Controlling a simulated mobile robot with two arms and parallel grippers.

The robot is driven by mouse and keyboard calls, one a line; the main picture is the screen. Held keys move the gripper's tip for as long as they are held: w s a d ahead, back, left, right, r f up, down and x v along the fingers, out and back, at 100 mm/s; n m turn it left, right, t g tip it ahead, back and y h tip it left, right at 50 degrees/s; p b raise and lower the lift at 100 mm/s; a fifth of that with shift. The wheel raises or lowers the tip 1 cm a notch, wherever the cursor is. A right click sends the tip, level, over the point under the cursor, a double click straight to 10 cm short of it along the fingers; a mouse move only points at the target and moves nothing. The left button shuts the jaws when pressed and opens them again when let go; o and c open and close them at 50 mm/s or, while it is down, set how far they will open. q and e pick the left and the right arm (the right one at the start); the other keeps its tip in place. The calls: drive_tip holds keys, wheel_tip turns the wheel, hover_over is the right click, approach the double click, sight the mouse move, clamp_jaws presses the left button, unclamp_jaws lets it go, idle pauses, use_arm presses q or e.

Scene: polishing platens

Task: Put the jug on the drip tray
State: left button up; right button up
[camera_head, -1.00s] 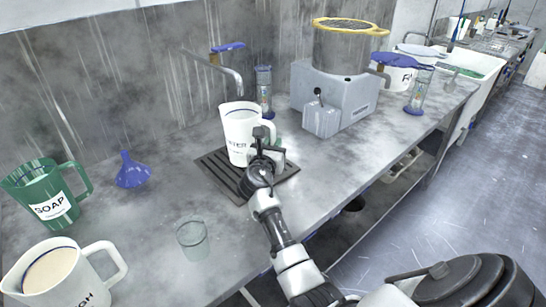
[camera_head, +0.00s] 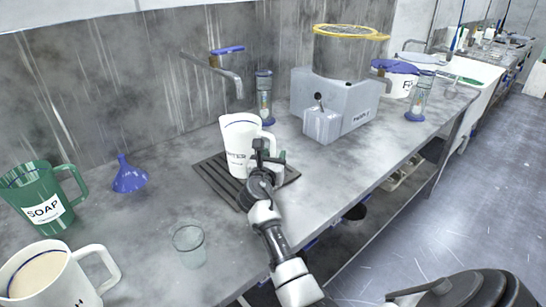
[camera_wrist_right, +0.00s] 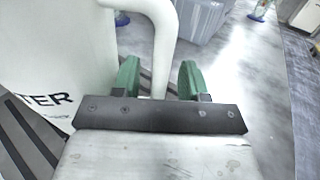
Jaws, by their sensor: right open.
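The white jug (camera_head: 239,146), with dark lettering ending in "TER", stands upright on the dark slatted drip tray (camera_head: 217,177) below the tap. My right gripper (camera_head: 268,155) is at the jug's handle side, on its near right. In the right wrist view the gripper (camera_wrist_right: 158,80) has its two green fingers apart, with the white handle (camera_wrist_right: 158,40) of the jug running just beyond and between them. The fingers do not press on the handle there. The arm hides part of the tray. My left gripper is not in view.
A tap (camera_head: 222,70) reaches over the tray. A grey machine (camera_head: 340,103) stands right of it. A clear glass (camera_head: 189,245), a blue funnel (camera_head: 129,176), a green SOAP jug (camera_head: 42,205) and a filled white jug (camera_head: 50,278) stand at left. The bench front is mostly clear.

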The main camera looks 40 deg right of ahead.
drive_tip(key=shift+r, duration=0.15)
drive_tip(key=v, duration=1.2)
